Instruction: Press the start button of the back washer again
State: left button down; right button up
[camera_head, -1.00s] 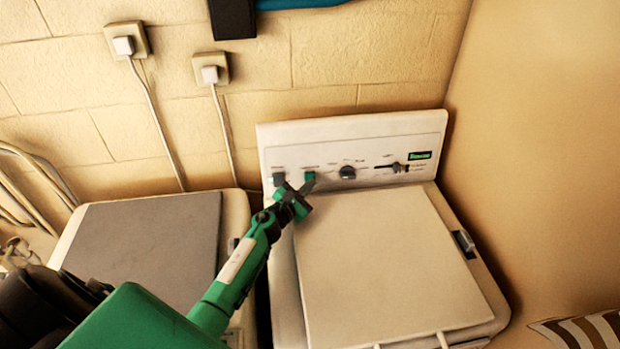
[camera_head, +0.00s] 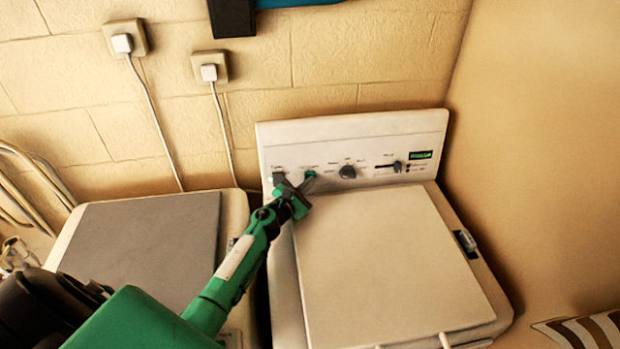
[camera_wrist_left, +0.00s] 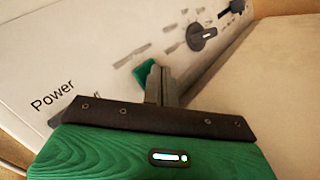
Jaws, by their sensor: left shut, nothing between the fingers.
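The washer (camera_head: 395,262) stands against the wall at the right, its white control panel (camera_head: 425,130) upright at its back. The green start button (camera_head: 310,174) sits on the panel, right of a grey button (camera_head: 278,178). It also shows in the wrist view (camera_wrist_left: 144,72), partly hidden by my fingers. My left gripper (camera_head: 307,184) is shut and empty, its fingertips right at the green button. In the wrist view the closed fingers (camera_wrist_left: 161,84) overlap the button's edge; I cannot tell whether they touch it. My right gripper is out of view.
A second machine with a grey lid (camera_head: 150,240) stands to the left. A dark dial (camera_head: 348,171) and a slider (camera_head: 397,167) are right of the start button. A side wall (camera_head: 540,150) closes off the right. Two plugs with cords hang on the back wall.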

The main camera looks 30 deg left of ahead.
pick_arm(q)
jog(key=shift+w+a+f+b, duration=0.1)
jog(key=shift+w+a+b, duration=0.1)
jog(key=shift+w+b, duration=0.1)
dwell(0.8)
jog(key=shift+s+d, duration=0.1)
jog(key=shift+s, duration=0.05)
jog(key=shift+s+d+r, duration=0.2)
jog(key=shift+s+d, duration=0.2)
jog(key=shift+s, duration=0.2)
